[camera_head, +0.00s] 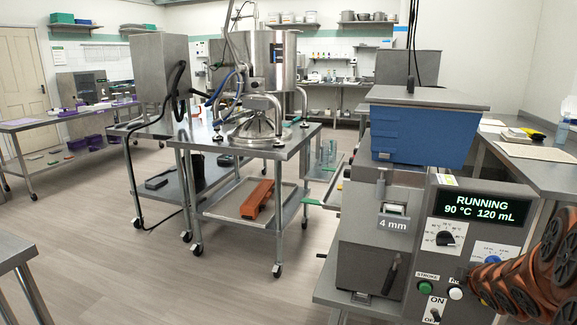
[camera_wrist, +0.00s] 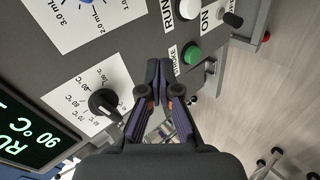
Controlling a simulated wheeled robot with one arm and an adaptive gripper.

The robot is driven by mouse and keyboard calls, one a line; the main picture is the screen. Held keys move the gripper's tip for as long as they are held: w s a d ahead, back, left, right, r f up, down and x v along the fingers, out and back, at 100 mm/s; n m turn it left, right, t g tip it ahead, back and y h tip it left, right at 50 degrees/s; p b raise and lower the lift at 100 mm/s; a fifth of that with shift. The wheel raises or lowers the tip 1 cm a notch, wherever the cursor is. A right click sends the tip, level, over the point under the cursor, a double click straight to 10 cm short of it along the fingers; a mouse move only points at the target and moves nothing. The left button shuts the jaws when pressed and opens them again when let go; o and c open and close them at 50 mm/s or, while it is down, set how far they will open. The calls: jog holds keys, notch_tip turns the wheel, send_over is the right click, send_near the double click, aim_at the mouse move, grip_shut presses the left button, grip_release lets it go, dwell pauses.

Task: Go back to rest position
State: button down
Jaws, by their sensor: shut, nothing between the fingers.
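My gripper (camera_wrist: 160,66) is shut and empty in the wrist view. Its dark fingers are together in front of the depositor's grey control panel (camera_wrist: 125,38), between the temperature dial (camera_wrist: 104,102) and the green stroke button (camera_wrist: 192,54). I cannot tell whether the fingertips touch the panel. In the head view my orange and black arm (camera_head: 530,270) comes in from the right edge, close to the panel's lower right. The depositor's display (camera_head: 468,207) reads RUNNING, 90 °C, 120 mL. The white run button (camera_head: 455,293) shows beside my arm.
A blue hopper (camera_head: 420,133) with a grey lid tops the depositor. A wheeled steel table (camera_head: 205,134) carrying a large steel kettle (camera_head: 262,62) stands to the left. A counter (camera_head: 550,150) runs along the right. The floor (camera_head: 120,270) at front left is open.

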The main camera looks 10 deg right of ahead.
jog(key=s+a+r+m+g+y+p, duration=0.1)
jog(key=s+a+r+m+g+p, duration=0.2)
jog(key=s+a, duration=0.7)
jog(key=s+a+r+m+g+y+p, duration=0.1)
jog(key=s+a+r+m+g+p, duration=0.3)
jog(key=s+a, duration=0.7)
jog(key=s+a+r+m+g+y+p, duration=0.1)
jog(key=s+a+r+m+g+p, duration=0.3)
jog(key=s+a+r+p, duration=0.3)
jog(key=s+a, duration=0.3)
jog(key=shift+s+a+r+g+y, duration=0.15)
jog(key=shift+s+a+g+y, duration=0.15)
jog(key=shift+s+a+y, duration=0.1)
jog(key=shift+d, duration=0.1)
dwell(3.4)
